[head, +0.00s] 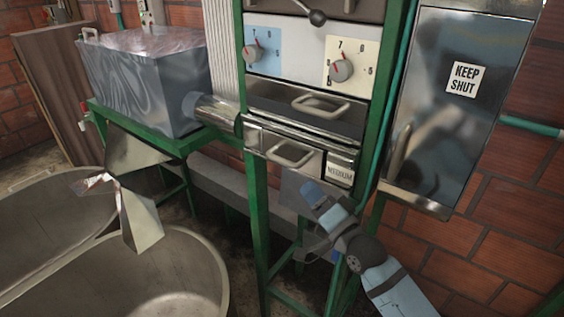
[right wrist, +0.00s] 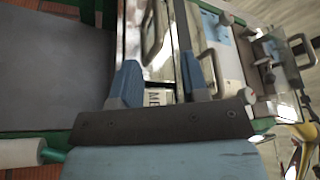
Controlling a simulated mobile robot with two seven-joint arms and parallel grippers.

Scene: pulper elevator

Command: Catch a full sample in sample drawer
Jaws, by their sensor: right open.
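The green-framed machine has two metal drawer fronts with bar handles. The upper drawer (head: 320,108) sits below the dial panel. The lower drawer (head: 285,151) has a plate (head: 340,171) that seems to read MEDIUM. I cannot tell which of them is the sample drawer, and no contents show. My right gripper (head: 322,201) is just below the lower drawer, at its right side. In the right wrist view the right gripper (right wrist: 160,80) is open, with nothing held, and part of the label plate (right wrist: 157,97) shows between its fingers. My left gripper is out of view.
A metal KEEP SHUT cabinet (head: 455,110) stands right. A grey hopper box (head: 150,90), a bent metal chute (head: 138,215) and large metal vats (head: 150,275) are left.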

